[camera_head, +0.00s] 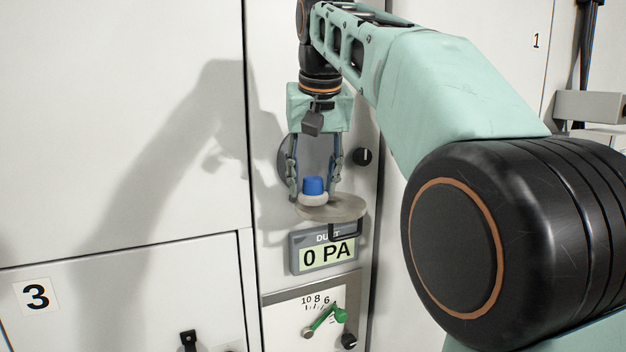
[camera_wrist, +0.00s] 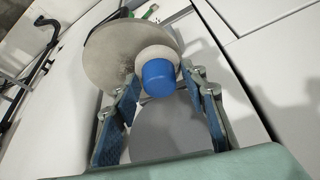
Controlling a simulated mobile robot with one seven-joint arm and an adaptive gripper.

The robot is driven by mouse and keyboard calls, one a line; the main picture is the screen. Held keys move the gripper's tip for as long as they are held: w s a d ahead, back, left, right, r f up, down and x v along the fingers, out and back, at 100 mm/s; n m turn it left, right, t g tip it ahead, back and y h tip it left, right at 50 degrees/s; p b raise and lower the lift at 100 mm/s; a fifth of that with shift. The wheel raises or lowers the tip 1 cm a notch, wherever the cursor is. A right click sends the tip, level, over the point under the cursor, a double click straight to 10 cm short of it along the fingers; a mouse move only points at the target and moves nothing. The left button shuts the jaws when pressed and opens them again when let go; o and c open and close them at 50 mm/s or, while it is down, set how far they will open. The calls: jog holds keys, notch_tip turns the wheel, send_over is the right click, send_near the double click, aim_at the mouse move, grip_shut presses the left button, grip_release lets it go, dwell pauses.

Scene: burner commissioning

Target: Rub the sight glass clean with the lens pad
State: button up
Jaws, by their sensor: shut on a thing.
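The lens pad is a blue grip (camera_head: 313,186) on a round white pad. My gripper (camera_head: 314,192) points down and is shut on the blue grip, one finger on each side. In the wrist view the blue grip (camera_wrist: 158,78) sits between the fingers. A flat, pale round disc (camera_head: 345,207), which looks like the sight glass, juts out from the panel below the pad. The pad lies over its near-left part and seems to touch it. In the wrist view the disc (camera_wrist: 110,55) shows a dark smudge beside the pad.
A grey round plate (camera_head: 313,150) is on the panel behind my gripper, with a black knob (camera_head: 362,156) to its right. Below the disc are a display reading 0 PA (camera_head: 325,254) and a dial with a green pointer (camera_head: 322,318). A cabinet door marked 3 (camera_head: 100,300) is at lower left.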

jog(key=shift+f+b, duration=0.3)
jog(key=shift+f, duration=0.2)
jog(key=shift+d+r, duration=0.1)
jog(key=shift+w+d+r+p, duration=0.1)
jog(key=shift+w+d+p, duration=0.15)
jog(key=shift+d, duration=0.2)
jog(key=shift+w+d+p, duration=0.15)
jog(key=shift+d+p, duration=0.1)
jog(key=shift+d, duration=0.2)
jog(key=shift+w+d+p, duration=0.35)
jog(key=shift+d+p, duration=0.05)
jog(key=shift+d, duration=0.4)
jog(key=shift+w+d+p, duration=0.3)
jog(key=shift+d+p, duration=0.05)
jog(key=shift+d, duration=0.45)
jog(key=shift+w+d+p, duration=0.35)
jog(key=shift+d+p, duration=0.05)
jog(key=shift+d, duration=0.4)
jog(key=shift+a+f, duration=0.15)
jog(key=shift+f, duration=0.05)
jog(key=shift+s+a, duration=0.5)
jog(key=shift+a, duration=0.6)
jog(key=shift+s+a, duration=0.45)
jog(key=shift+a, duration=0.65)
jog(key=shift+s+a, duration=0.5)
jog(key=shift+a, duration=0.6)
jog(key=shift+r, duration=0.1)
